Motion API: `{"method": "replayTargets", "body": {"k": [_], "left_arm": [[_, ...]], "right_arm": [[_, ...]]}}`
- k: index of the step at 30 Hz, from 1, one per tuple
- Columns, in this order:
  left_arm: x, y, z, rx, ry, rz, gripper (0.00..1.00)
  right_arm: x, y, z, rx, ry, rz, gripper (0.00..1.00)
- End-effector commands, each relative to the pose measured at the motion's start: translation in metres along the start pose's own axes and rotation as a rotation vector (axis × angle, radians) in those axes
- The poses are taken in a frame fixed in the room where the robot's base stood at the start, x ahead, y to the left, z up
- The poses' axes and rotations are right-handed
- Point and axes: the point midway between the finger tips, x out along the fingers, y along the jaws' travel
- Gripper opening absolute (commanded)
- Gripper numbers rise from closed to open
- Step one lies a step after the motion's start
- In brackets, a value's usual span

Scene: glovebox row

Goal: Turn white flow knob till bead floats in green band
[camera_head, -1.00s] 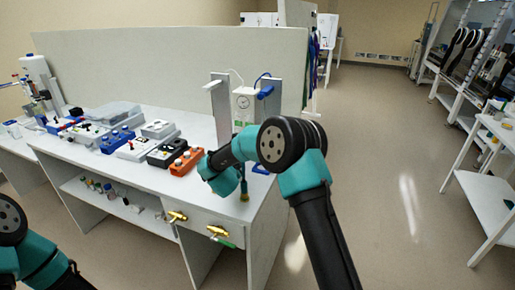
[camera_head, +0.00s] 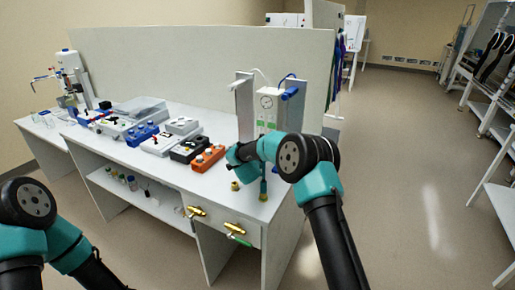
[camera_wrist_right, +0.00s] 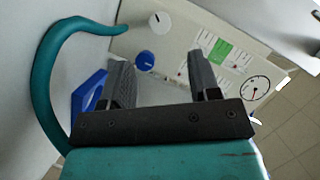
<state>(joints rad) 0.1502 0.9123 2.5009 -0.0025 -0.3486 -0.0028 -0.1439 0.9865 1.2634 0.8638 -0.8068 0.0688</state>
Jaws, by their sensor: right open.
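The white flow knob (camera_wrist_right: 160,22) is on the white panel at the top of the right wrist view, beyond my fingers. A blue knob (camera_wrist_right: 145,60) sits below it on the same panel. My right gripper (camera_wrist_right: 162,80) is open and empty, its two fingers apart and pointing toward the panel; the white knob is not between them. Green-marked flow scales (camera_wrist_right: 222,54) lie to the right; the bead is too small to tell. In the head view the panel (camera_head: 267,92) stands at the bench's right end, its lower part hidden by my right arm. My left gripper is out of view.
A round gauge (camera_wrist_right: 255,88) is on the panel. An orange box (camera_head: 208,158) and several other boxes stand left of my right arm on the white bench. Brass valves (camera_head: 197,211) stick out from the bench front. Floor right of the bench is open.

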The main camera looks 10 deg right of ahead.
Motion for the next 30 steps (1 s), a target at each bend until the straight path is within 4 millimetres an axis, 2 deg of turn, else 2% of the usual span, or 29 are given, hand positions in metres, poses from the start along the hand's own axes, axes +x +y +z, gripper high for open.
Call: {"method": "replayTargets", "body": {"k": [6, 18, 24, 30], "left_arm": [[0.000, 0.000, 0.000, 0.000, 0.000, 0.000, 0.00], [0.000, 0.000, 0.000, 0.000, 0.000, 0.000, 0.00], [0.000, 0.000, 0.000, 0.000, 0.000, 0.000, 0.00], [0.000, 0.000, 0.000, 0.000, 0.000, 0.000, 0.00]], "right_arm": [[0.029, 0.001, 0.000, 0.000, 0.002, 0.000, 0.56], [0.073, 0.000, 0.000, 0.001, 0.002, 0.000, 0.56], [0.087, 0.000, 0.000, 0.000, 0.001, 0.000, 0.56], [0.092, 0.000, 0.000, 0.000, 0.000, -0.001, 0.56]]}}
